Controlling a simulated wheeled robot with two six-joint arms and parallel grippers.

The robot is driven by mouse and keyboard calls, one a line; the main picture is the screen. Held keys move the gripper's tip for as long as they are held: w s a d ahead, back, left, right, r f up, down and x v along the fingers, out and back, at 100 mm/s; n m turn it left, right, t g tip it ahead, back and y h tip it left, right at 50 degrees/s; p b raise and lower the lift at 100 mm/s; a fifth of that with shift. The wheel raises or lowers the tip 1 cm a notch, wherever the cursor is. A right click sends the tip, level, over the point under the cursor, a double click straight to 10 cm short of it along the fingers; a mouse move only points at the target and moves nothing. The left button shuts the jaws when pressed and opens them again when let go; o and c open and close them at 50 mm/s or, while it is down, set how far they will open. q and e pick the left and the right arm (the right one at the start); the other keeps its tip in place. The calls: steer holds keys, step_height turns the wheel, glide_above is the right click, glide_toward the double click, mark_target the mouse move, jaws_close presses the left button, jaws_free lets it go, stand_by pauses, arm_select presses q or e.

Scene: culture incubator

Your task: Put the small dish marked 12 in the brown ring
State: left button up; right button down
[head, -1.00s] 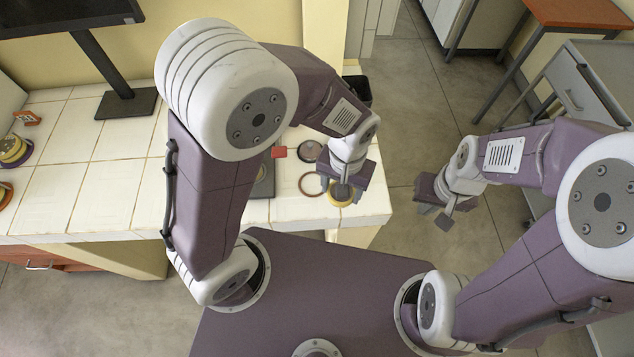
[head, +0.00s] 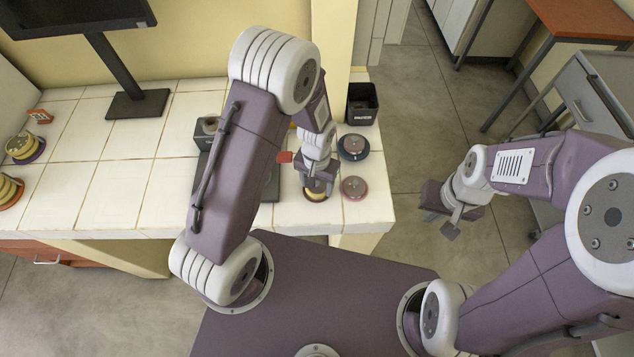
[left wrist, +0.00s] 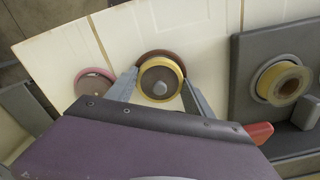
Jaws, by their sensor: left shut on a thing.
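My left gripper (head: 316,188) is shut on a small round dish (head: 314,197) with a yellow rim and a grey top. In the left wrist view the dish (left wrist: 160,85) sits between the two fingers. The brown ring (left wrist: 163,53) shows as a dark arc just past the dish's far edge, so the dish is over or within it. I cannot tell whether the dish rests on the table, and its number is not readable. My right gripper (head: 442,220) is open and empty, away from the table over the floor.
A pink-rimmed round item (head: 354,187) lies right of the held dish, with a dark-rimmed one (head: 353,147) behind it. A black box (head: 361,104) stands farther back. A dark grey device (left wrist: 243,90) holding a yellow ring is close by. Stacked dishes (head: 24,147) stand far left.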

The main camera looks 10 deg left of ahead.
arm_select(q)
steer(key=shift+s+f, duration=0.1)
steer(key=shift+f, duration=0.05)
steer(key=o, duration=1.4)
step_height(320, 180, up, 12)
steer(key=r, duration=0.1)
steer(key=s+a+n+t, duration=0.1)
steer(key=s+a+n, duration=0.1)
steer(key=s+a, duration=0.5)
steer(key=shift+s+r, duration=0.2)
steer(key=shift+s, duration=0.2)
